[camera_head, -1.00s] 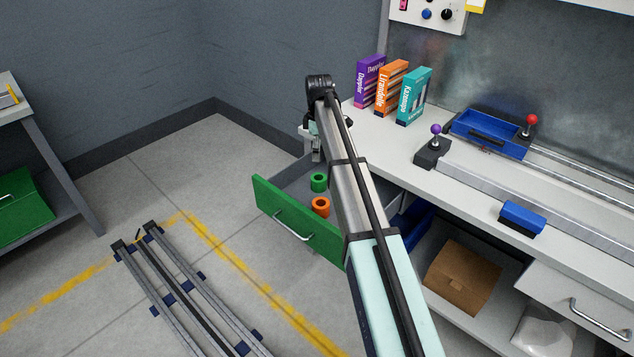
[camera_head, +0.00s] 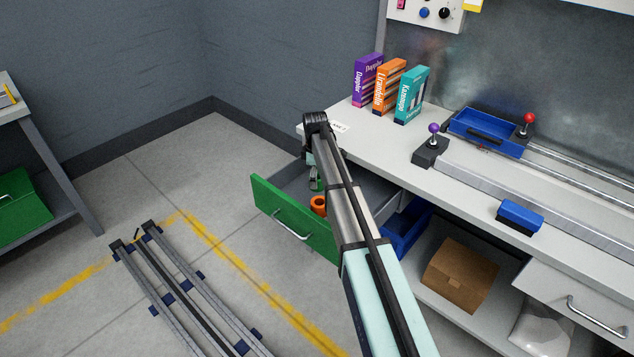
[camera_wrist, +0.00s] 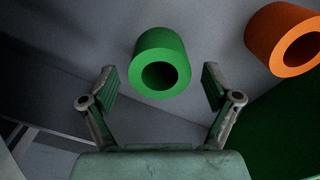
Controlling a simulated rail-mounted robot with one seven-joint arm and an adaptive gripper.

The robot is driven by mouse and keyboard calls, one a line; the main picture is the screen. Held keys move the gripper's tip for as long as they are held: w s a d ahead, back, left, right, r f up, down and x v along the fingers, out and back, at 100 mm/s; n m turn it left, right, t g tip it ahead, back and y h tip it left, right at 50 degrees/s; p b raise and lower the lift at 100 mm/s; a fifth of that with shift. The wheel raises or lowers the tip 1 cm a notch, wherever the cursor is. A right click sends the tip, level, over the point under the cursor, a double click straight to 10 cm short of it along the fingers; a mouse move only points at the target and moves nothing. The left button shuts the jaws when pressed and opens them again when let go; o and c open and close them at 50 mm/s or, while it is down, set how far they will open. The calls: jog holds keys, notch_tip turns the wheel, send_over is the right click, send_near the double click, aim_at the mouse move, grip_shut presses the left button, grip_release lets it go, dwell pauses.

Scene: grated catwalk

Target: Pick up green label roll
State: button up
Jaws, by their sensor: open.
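The green label roll (camera_wrist: 143,45) stands in the open drawer with its hole facing up, ahead of and roughly between my gripper's fingertips in the wrist view. My gripper (camera_wrist: 158,78) is open, with one finger to each side of the roll's near end and nothing held. In the head view my gripper (camera_head: 315,178) hangs down into the drawer and mostly hides the green roll. Whether the fingertips reach down beside the roll is hard to tell.
An orange roll (camera_wrist: 284,36) stands to the right of the green one, and also shows in the head view (camera_head: 318,205). The drawer's green front (camera_head: 290,222) and grey walls surround both. The bench top (camera_head: 385,139) overhangs the drawer's back, with several boxes on it.

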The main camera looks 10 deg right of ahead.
jog(key=shift+f, duration=0.6)
jog(key=shift+c, duration=0.2)
jog(key=c, duration=1.2)
jog(key=shift+r, duration=0.1)
